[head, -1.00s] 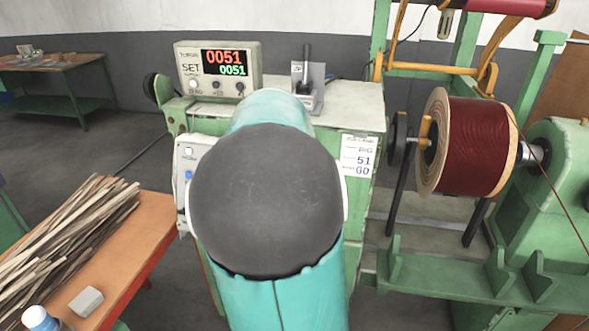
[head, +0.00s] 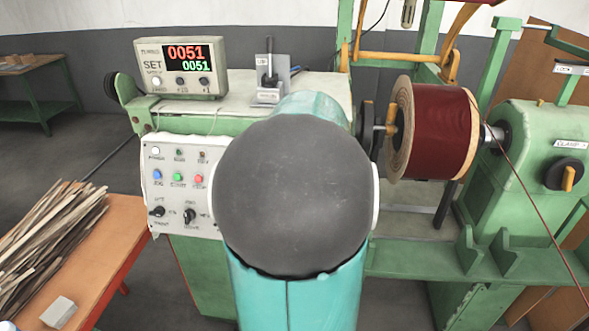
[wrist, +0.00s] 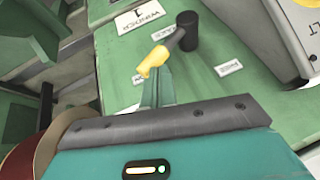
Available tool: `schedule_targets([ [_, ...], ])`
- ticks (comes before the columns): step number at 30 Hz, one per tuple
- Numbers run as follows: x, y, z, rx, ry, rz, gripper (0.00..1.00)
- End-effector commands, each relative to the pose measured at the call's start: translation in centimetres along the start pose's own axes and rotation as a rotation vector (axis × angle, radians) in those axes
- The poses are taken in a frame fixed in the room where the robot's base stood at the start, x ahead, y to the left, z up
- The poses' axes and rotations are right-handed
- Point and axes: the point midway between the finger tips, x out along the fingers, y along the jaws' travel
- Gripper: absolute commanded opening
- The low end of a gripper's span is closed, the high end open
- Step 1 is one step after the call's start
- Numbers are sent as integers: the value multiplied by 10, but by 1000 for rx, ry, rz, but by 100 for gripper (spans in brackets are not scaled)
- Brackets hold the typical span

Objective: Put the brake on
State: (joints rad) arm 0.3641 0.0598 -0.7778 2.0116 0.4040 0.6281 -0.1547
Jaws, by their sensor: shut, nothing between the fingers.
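My gripper (wrist: 158,84) is shut and empty in the wrist view, its narrow teal fingers pointing up the picture. Just beyond the fingertips is a lever (wrist: 152,62) with a yellow end and a dark shaft running to a black knob-like part, on a green machine face. The yellow end overlaps the fingertips in the picture; I cannot tell whether they touch. Small white labels sit beside it, too small to read. In the head view my arm hides the gripper and this lever. Another upright black lever (head: 268,68) stands on a grey bracket on the cabinet top.
The control panel (head: 183,185) is left of my arm, below the counter display (head: 181,68) reading 0051. A dark red wound coil (head: 430,130) with pale flanges is on the right. A table with wood strips (head: 55,235) is at left. A "WINDER 1" sign (wrist: 139,15) shows above the lever.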

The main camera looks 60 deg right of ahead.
Motion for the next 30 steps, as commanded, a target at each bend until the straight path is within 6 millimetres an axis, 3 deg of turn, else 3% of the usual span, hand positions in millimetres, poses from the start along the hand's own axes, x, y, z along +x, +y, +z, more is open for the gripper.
schedule_targets([
  [17, 8, 9, 5, 4, -6, 9, 0],
  [30, 3, 12, 2, 4, -5, 12, 0],
])
